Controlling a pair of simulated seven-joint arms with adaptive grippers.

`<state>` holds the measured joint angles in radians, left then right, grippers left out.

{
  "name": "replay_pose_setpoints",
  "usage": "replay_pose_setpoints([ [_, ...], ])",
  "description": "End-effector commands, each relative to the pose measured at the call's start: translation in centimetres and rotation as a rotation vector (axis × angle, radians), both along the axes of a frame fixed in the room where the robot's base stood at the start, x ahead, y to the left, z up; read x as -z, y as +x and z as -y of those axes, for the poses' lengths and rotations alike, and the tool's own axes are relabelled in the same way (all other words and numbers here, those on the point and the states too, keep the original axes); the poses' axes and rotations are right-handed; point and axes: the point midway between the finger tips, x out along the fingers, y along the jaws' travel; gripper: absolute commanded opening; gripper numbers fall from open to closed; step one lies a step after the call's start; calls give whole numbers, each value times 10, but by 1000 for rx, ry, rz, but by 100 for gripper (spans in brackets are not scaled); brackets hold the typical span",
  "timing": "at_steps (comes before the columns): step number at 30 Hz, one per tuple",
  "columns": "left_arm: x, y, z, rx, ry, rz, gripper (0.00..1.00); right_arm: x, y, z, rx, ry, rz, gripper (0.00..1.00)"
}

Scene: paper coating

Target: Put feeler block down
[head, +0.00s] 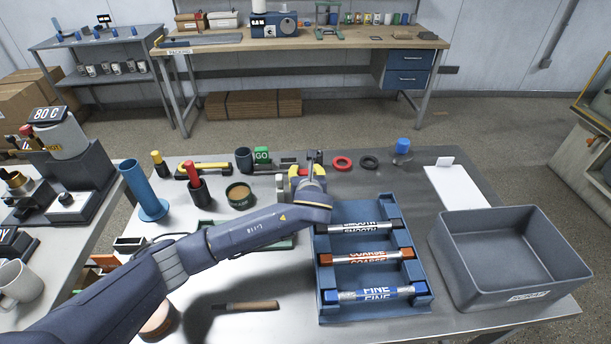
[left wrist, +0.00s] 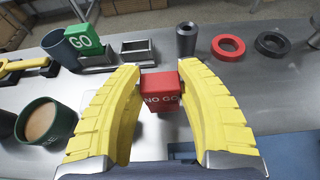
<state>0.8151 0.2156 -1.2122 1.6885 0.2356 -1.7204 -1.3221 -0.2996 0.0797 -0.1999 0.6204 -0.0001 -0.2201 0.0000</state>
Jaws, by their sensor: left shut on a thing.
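A red block marked NO GO (left wrist: 160,92), which I take to be the feeler block, sits between the yellow fingertips of my left gripper (left wrist: 160,90) in the left wrist view. The fingers are shut on its sides. In the head view my left gripper (head: 305,170) is at the back of the blue rack, and my wrist hides most of the block. A green block marked GO (left wrist: 84,42) stands in a metal holder, also seen in the head view (head: 262,155). An open metal holder (left wrist: 138,50) beside it looks empty. My right gripper is not in view.
A blue rack (head: 322,276) holds rods marked SMOOTH, COARSE and FINE. A grey bin (head: 500,274) stands at right. A red ring (head: 342,162), a black ring (head: 369,162), a dark cup (head: 243,160) and a brown-filled pot (head: 239,193) are nearby.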

Motion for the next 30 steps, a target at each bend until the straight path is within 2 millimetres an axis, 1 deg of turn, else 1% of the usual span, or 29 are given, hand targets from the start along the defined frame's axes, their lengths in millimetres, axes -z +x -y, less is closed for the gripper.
replay_pose_setpoints([
  [1, 6, 0, 0, -1, 1, 0, 8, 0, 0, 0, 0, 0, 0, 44],
  [3, 10, 0, -1, -1, 0, 1, 8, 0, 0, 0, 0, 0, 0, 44],
  [15, 14, 0, 0, 0, -1, 0, 8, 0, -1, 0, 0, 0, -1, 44],
  [16, 14, 0, 0, 1, -1, 0, 39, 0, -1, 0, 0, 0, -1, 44],
  [21, 14, 0, 0, 1, -1, 0, 59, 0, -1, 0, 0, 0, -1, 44],
  [30, 11, 0, 0, 1, -1, 2, 60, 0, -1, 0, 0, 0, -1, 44],
])
